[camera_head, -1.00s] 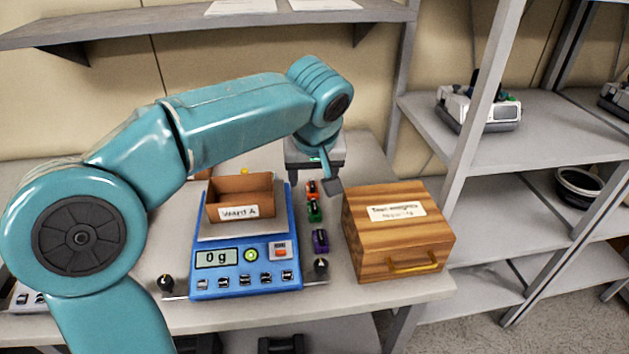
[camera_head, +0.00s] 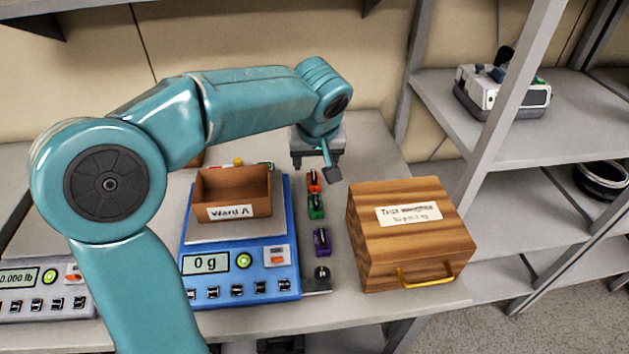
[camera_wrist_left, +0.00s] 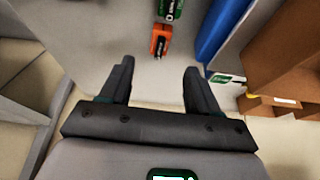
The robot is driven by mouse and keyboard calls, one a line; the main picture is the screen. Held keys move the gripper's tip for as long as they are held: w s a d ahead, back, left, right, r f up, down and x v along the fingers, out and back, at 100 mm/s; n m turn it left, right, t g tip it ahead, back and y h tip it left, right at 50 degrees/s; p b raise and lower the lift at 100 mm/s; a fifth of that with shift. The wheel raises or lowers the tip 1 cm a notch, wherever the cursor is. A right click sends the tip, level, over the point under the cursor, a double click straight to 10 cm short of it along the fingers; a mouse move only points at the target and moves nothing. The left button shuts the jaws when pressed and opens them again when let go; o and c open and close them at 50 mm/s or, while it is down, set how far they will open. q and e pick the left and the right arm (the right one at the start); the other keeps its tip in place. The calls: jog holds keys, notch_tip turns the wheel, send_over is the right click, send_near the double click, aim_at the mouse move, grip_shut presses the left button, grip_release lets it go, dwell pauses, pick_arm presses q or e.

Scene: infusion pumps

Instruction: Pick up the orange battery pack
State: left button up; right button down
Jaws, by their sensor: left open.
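The orange battery pack (camera_head: 314,181) stands on the table between the blue scale and the wooden box, at the far end of a row with a green pack (camera_head: 316,207) and a purple pack (camera_head: 321,241). In the left wrist view the orange pack (camera_wrist_left: 160,41) lies ahead of the fingertips, apart from them, with the green pack (camera_wrist_left: 171,8) beyond it. My left gripper (camera_head: 316,166) is just behind the orange pack in the head view. Its two fingers (camera_wrist_left: 157,72) are spread with nothing between them. My right gripper is not in view.
The blue scale (camera_head: 241,287) carries an open brown box labelled Ward A (camera_head: 233,194) and reads 0 g. A wooden box (camera_head: 408,236) with a yellow handle stands to the right. A second scale (camera_head: 42,290) is at the left, and grey shelving (camera_head: 497,190) at the right.

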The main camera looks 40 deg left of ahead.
aim_at(314, 174)
pick_arm(q)
jog(key=x, duration=0.3)
jog(key=shift+f, duration=0.3)
jog(key=x, duration=0.5)
jog(key=shift+w+a+f, duration=0.1)
jog(key=shift+w+a, duration=0.2)
jog(key=shift+w, duration=0.05)
jog(key=shift+s, duration=0.1)
grip_shut()
